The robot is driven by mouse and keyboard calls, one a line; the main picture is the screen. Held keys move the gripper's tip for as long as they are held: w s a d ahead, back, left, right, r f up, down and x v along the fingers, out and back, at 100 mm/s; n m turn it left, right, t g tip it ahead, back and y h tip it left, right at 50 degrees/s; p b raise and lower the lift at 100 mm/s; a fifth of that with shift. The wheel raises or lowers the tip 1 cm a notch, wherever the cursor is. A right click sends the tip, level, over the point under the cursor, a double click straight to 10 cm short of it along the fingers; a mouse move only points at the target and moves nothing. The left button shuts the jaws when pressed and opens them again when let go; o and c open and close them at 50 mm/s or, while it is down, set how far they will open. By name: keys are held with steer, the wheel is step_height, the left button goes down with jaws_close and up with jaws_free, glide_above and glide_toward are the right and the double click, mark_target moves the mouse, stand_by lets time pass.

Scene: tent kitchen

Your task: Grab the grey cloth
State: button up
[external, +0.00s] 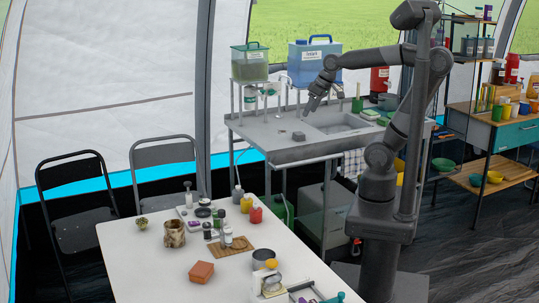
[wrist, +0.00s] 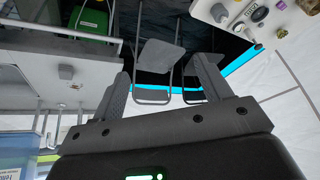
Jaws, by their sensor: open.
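A small grey lump (external: 298,135) lies on the sink counter, left of the basin; it may be the grey cloth, but it is too small to be sure. It also shows in the wrist view (wrist: 66,71), at the left, outside my jaws. My gripper (external: 312,108) is above the counter, behind and slightly right of the lump in the external view. In the wrist view my gripper (wrist: 162,72) has its fingers spread, with nothing between them.
The sink basin (external: 340,122) is right of the lump. A blue water container (external: 313,62) and a green container (external: 250,63) stand on a raised rack behind. A checkered towel (external: 353,162) hangs at the counter's front. The cluttered white table (external: 130,255) is in front.

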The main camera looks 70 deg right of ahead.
steer(key=w+d+m+g, duration=0.1)
steer(key=w+d+m, duration=0.2)
steer(key=w+d, duration=0.55)
steer(key=m+g, duration=0.4)
steer(key=m, duration=0.1)
glide_above(299, 133)
step_height(299, 133, down, 16)
step_height(299, 133, down, 11)
steer(key=shift+d+r, duration=0.15)
steer(key=shift+c, duration=0.3)
steer(key=c, duration=1)
steer(key=shift+r, duration=0.15)
